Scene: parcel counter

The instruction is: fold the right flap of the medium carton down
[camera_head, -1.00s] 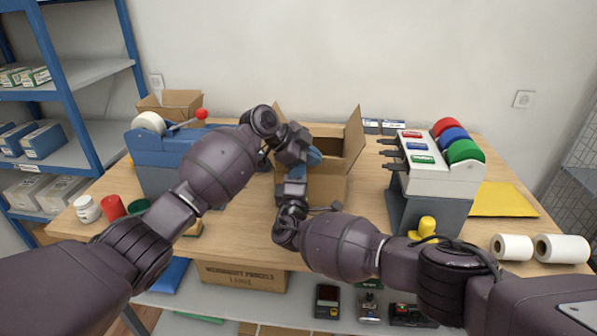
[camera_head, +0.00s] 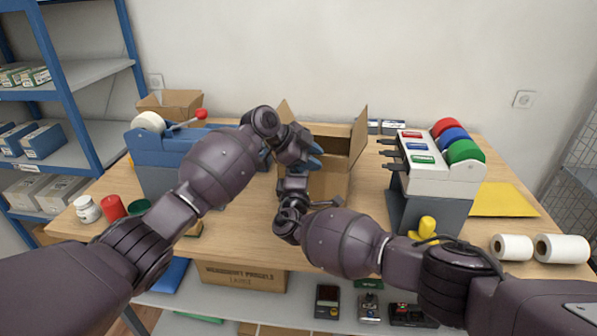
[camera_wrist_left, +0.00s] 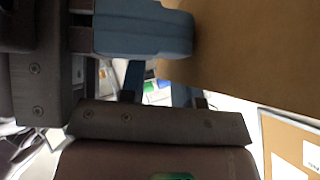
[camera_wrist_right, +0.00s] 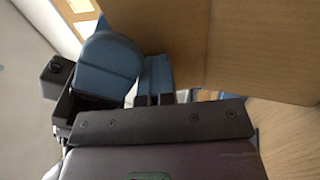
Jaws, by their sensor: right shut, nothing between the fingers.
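The medium carton (camera_head: 331,188) stands open at the middle of the counter. Its right flap (camera_head: 359,135) stands up, leaning slightly outward; a left flap (camera_head: 284,112) stands at the back left. My left gripper (camera_head: 314,152) is at the carton's left side, with blue fingertips by its opening. The left wrist view shows a blue finger (camera_wrist_left: 143,30) beside cardboard; its jaw gap is unclear. My right gripper (camera_wrist_right: 135,78) is shut and empty, close beside a cardboard face in the right wrist view. In the head view its fingers are mostly hidden near the carton's front left. Neither gripper is at the right flap.
A dispenser with coloured rolls (camera_head: 436,165) stands right of the carton, with a narrow gap between. A blue machine (camera_head: 155,160) and a small open carton (camera_head: 172,104) are at left. White rolls (camera_head: 562,248) lie at front right.

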